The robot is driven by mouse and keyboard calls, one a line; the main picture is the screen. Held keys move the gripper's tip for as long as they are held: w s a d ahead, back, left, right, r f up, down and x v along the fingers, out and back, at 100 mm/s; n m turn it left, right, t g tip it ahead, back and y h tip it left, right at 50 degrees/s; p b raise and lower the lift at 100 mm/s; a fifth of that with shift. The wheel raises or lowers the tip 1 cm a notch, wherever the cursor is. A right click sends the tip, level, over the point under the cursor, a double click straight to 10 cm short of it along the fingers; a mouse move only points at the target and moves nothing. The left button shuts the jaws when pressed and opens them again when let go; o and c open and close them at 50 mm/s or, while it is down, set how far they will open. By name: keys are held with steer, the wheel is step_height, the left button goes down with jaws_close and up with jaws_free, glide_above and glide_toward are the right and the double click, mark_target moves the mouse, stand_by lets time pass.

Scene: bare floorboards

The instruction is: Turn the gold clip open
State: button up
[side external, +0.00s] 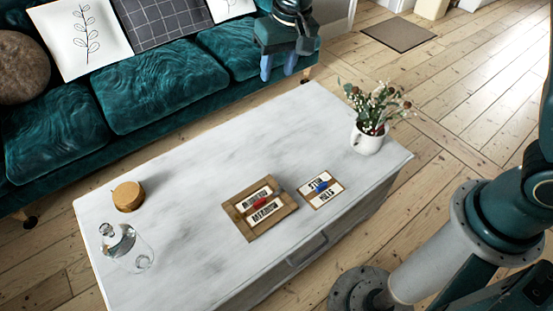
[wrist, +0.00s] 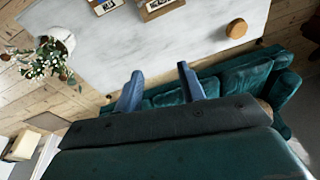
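I cannot make out a gold clip in either view. On the white table (side external: 165,215), a wooden frame (side external: 238,218) holds a lettered card with a small red piece (side external: 260,203) across its middle. To its right lies a smaller lettered board (side external: 335,194) with a blue piece (side external: 321,186) on it. In the wrist view the frame (wrist: 150,15) and board (wrist: 97,9) are cut off at the top edge. My gripper (side external: 279,67) is beyond the table's far edge, in front of the sofa's right end. Its blue fingers (wrist: 160,88) are apart with nothing between them.
A mug of flowers (side external: 367,138) stands at the table's right end. The teal sofa (side external: 150,85) runs behind the table.

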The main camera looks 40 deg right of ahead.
steer(key=w+a+f+g, duration=0.15)
steer(key=a+f, duration=0.25)
steer(key=f, duration=0.4)
steer(key=w+a+f, duration=0.3)
steer(key=a+f, duration=0.2)
steer(key=f, duration=0.3)
steer(key=m, duration=0.1)
glide_above(237, 216)
step_height(237, 216, down, 19)
steer(key=shift+f+g+h, duration=0.2)
steer(key=shift+g+h, duration=0.15)
steer(key=shift+h, duration=0.05)
steer(key=shift+f, duration=6.8)
jaws_close()
